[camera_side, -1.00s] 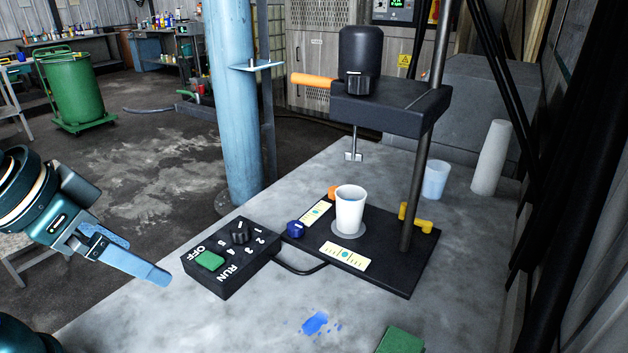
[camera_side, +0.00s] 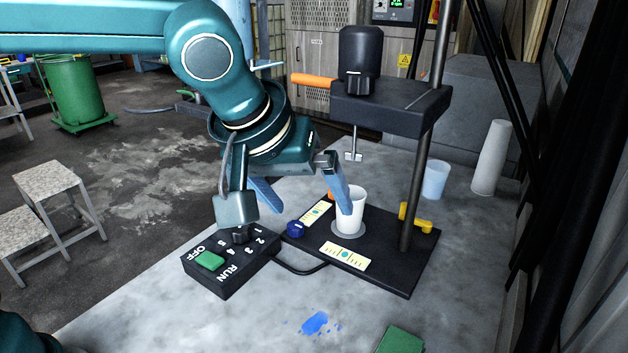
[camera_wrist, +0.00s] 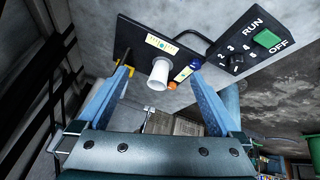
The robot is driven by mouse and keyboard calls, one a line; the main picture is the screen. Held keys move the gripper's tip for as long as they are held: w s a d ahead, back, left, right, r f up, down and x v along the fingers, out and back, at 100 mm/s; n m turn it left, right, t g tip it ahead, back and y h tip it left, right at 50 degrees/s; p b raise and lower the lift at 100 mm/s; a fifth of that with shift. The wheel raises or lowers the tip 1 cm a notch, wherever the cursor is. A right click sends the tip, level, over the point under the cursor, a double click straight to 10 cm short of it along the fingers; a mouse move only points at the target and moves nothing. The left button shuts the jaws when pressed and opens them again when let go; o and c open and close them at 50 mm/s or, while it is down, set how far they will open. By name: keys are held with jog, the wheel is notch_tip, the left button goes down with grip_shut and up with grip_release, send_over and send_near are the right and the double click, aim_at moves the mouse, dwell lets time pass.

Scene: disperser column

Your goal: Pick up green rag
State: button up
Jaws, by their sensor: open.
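The green rag (camera_side: 400,341) lies flat on the grey table at the bottom edge of the side view, partly cut off by the frame. It does not show in the wrist view. My gripper (camera_side: 308,203) is open and empty, its two blue fingers spread above the table near the disperser. One finger overlaps the white cup in the side view; I cannot tell whether they touch. In the wrist view my gripper (camera_wrist: 165,90) has its fingers wide apart, with the cup between them in the picture. The rag is well to the front right of my gripper.
The white cup (camera_side: 354,216) stands on the black disperser base (camera_side: 395,278) beside the upright rod. The control box (camera_side: 228,268) lies left of it. A blue spill (camera_side: 315,323) is on the table (camera_side: 270,325) left of the rag. A second cup (camera_side: 435,180) stands behind.

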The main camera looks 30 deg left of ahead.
jog(key=m, duration=0.2)
send_near(394, 340)
jog(key=w+a+r, duration=0.3)
jog(key=r, duration=0.1)
jog(key=s+d+f, duration=0.1)
jog(key=f, duration=0.1)
jog(key=s+d+f+m+g, duration=0.1)
jog(key=s+f, duration=0.1)
jog(key=f, duration=0.1)
jog(key=s+d+f+m, duration=0.1)
jog(key=d+f, duration=0.1)
jog(key=shift+s+d+f+g, duration=0.15)
jog(key=shift+s+f+g, duration=0.15)
jog(key=shift+g, duration=0.1)
jog(key=shift+d+f, duration=0.1)
jog(key=shift+f, duration=0.1)
jog(key=shift+x, duration=2.2)
jog(key=c, duration=1.3)
